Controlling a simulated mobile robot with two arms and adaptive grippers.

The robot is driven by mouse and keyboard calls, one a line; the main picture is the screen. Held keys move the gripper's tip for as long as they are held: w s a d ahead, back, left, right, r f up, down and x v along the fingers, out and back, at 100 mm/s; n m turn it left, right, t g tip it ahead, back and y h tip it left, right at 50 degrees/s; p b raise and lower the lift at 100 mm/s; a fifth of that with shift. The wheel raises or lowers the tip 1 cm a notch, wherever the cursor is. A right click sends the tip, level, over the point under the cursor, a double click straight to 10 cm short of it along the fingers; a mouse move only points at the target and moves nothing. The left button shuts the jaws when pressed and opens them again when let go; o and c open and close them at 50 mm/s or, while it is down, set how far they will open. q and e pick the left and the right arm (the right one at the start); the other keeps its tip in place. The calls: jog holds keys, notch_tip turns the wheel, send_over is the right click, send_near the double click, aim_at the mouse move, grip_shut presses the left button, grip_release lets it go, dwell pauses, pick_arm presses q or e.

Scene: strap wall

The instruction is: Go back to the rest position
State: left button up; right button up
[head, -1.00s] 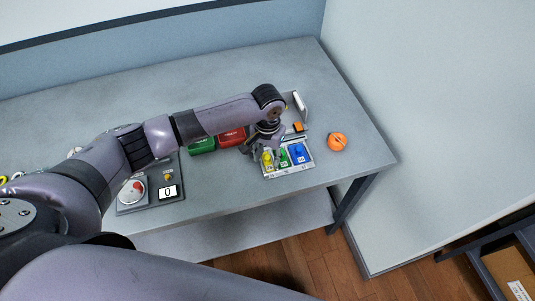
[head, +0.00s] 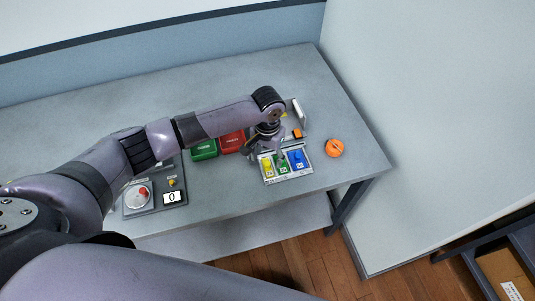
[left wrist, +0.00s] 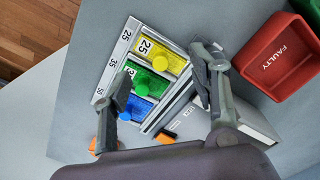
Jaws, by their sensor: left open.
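My left gripper (head: 264,147) is over the table, just behind and above a grey tray (head: 290,178) with yellow, green and blue pieces. In the left wrist view the gripper (left wrist: 160,68) is open, with no object between its fingers. The yellow piece (left wrist: 158,55), green piece (left wrist: 153,78) and blue piece (left wrist: 140,104) sit side by side in the tray. The fingers partly cover the tray in that view. My right gripper is not in view.
A green bin (head: 204,149) and a red bin (head: 232,141), marked FAULTY in the wrist view, stand left of the gripper. A panel with a dial (head: 138,196) is at the front left. An orange ball (head: 334,148) lies to the right. The table's back is clear.

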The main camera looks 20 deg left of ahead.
pick_arm(q)
jog(key=shift+r+p, duration=1.45)
jog(key=shift+f, duration=0.1)
jog(key=shift+c, duration=0.4)
notch_tip(320, 180, up, 2)
jog(key=shift+r+p, duration=0.15)
jog(key=shift+p, duration=0.95)
jog(key=shift+c, duration=1.3)
notch_tip(320, 180, up, 4)
jog(key=shift+f, duration=0.25)
jog(key=c, duration=0.5)
jog(key=shift+r, duration=0.1)
jog(key=c, duration=0.3)
